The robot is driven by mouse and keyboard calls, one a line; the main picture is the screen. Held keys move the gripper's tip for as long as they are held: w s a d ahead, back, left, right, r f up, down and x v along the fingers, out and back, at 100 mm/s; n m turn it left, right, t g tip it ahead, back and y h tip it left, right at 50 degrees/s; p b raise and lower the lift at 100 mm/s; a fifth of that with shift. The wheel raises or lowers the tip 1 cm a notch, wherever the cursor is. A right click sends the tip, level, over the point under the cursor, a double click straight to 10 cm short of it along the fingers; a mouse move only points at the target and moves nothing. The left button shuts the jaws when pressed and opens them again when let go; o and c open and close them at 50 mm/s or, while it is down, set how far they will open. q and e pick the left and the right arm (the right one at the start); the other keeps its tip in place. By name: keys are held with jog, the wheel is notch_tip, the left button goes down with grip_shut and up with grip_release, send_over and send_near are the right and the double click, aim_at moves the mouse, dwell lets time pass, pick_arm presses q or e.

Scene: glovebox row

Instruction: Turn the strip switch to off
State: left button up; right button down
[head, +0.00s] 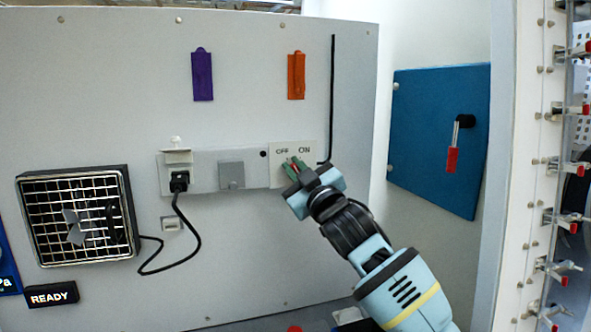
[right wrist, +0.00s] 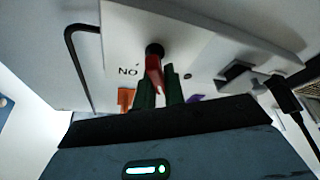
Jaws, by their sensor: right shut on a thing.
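The strip switch is a red lever (right wrist: 153,68) on a black pivot, seen in the right wrist view. It stands on the pale label plate at the right end of the wall-mounted power strip (head: 205,175). The plate (head: 276,178) carries the words OFF and ON. My right gripper (head: 294,166) is at this plate, just below the words; its green fingers are shut on the red lever, also in the right wrist view (right wrist: 159,92). In the head view the gripper hides most of the lever, so I cannot tell which word it points to. My left gripper is out of view.
A black plug (head: 180,182) sits in the strip, its cord running to a caged fan (head: 78,215). Purple (head: 202,76) and orange (head: 296,76) tags hang above. A blue panel (head: 425,140) with a red-handled lever (head: 452,158) is to the right.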

jog(key=c, duration=1.5)
grip_release()
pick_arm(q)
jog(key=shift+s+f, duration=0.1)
pick_arm(e)
jog(key=shift+s+d+f, duration=0.35)
jog(key=shift+s, duration=0.2)
jog(key=shift+v, duration=3.2)
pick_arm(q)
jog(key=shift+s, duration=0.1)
